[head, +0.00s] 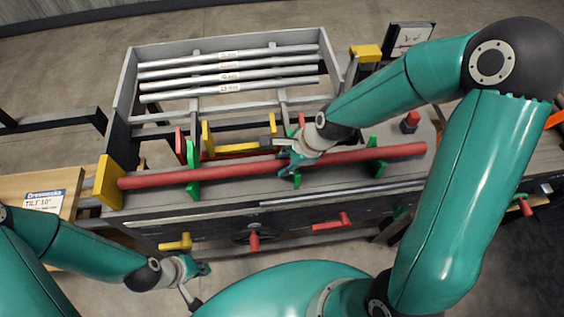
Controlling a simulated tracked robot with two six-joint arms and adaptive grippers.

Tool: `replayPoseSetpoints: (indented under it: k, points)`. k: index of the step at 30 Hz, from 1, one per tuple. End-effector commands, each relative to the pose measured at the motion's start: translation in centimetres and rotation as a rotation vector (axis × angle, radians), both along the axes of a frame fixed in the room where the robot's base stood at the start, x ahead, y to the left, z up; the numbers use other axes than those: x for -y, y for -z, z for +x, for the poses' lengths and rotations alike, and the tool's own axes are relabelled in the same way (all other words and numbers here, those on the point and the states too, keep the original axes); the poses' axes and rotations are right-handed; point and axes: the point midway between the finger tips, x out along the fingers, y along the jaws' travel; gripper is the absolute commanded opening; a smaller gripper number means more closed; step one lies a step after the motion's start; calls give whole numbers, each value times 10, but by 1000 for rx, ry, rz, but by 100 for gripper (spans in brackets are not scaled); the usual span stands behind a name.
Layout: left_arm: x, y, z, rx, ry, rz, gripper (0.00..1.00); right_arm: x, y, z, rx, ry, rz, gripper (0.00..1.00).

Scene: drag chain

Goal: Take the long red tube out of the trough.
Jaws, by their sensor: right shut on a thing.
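The long red tube (235,170) lies across the grey bench, resting at green brackets (193,185). Its left end meets a yellow block (109,182), and its right end reaches the right part of the bench. My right gripper (290,163) comes down from the upper right and is shut on the tube near its middle. The gripper and wrist hide a short stretch of the tube there. My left gripper (198,284) is at the lower left, in front of the bench and away from the tube. Its fingers are spread and empty.
A grey rack (126,95) with several silver tubes (230,77) stands behind. Yellow and red upright plates (207,139) stand just behind the red tube. Red and yellow handles (330,222) stick out from the bench front. A wooden board with a label (44,200) is at left.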

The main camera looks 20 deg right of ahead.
Motion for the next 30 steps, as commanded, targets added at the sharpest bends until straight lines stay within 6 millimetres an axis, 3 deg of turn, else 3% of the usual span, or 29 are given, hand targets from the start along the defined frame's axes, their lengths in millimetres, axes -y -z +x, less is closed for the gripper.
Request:
replayPoseSetpoints:
  k: [9, 10, 15, 30]
  points:
    - [0, 1, 0, 0, 0, 0, 0, 2, 0, 0, 2, 0, -1, 0]
    - [0, 1, 0, 0, 0, 0, 0, 2, 0, 0, 2, 0, -1, 37]
    - [0, 1, 0, 0, 0, 0, 0, 1, 0, 0, 1, -1, 0, 61]
    - [0, 1, 0, 0, 0, 0, 0, 1, 1, -5, -12, -5, 1, 61]
